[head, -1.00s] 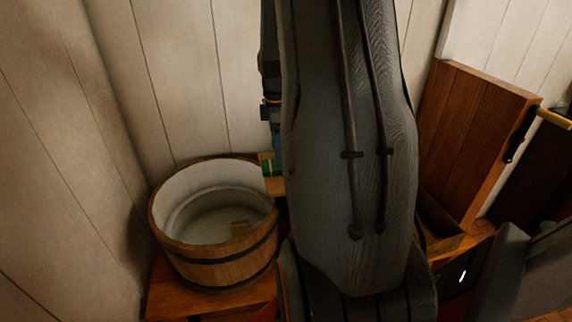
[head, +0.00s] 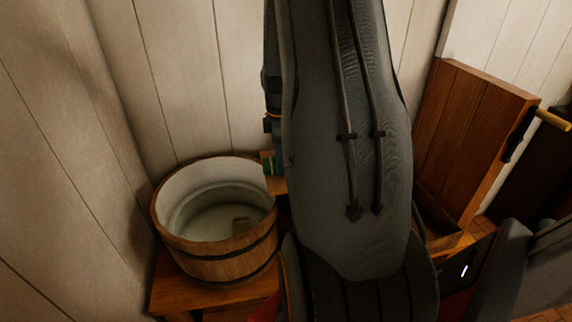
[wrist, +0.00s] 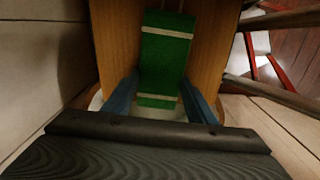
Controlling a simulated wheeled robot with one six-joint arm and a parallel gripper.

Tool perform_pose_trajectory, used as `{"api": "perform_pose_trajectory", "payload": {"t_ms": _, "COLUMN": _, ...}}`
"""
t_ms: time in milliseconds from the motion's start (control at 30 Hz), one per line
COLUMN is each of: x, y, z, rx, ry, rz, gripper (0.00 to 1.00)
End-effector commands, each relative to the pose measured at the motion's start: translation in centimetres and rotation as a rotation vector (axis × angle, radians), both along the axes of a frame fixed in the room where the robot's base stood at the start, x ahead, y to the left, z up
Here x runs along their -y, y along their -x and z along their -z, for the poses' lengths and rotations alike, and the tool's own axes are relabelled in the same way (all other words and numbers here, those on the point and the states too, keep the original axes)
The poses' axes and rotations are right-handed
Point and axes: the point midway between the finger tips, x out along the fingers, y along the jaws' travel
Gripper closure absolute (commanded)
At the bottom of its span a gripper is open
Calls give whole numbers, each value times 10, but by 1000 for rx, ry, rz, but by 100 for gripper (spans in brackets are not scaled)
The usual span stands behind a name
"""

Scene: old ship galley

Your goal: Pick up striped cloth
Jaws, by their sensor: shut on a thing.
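The striped cloth (wrist: 166,50) is green with pale cross stripes. In the wrist view it runs up from between the two blue fingers of my gripper (wrist: 160,104), which is shut on it. In the head view a small green patch of the cloth (head: 268,164) shows between the wooden tub and my arm. My arm hides most of the cloth and the fingertips there. I cannot tell whether the cloth touches the wooden surface (wrist: 207,40) behind it.
A plank wall (head: 185,70) rises behind.

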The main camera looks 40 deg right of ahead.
Motion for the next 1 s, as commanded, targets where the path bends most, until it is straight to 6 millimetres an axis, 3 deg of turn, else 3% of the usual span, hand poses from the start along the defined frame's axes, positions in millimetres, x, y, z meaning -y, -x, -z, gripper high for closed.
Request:
{"api": "perform_pose_trajectory", "payload": {"t_ms": 267, "x": 0, "y": -1, "z": -5, "rx": 2, "ry": 1, "rz": 0, "gripper": 75}}
{"api": "perform_pose_trajectory", "payload": {"t_ms": 467, "x": 1, "y": -1, "z": -24, "rx": 3, "ry": 2, "rz": 0, "gripper": 75}}
{"api": "perform_pose_trajectory", "payload": {"t_ms": 667, "x": 1, "y": -1, "z": -59, "rx": 5, "ry": 4, "rz": 0, "gripper": 75}}
{"api": "perform_pose_trajectory", "payload": {"t_ms": 1000, "x": 1, "y": -2, "z": -133, "rx": 5, "ry": 4, "rz": 0, "gripper": 75}}
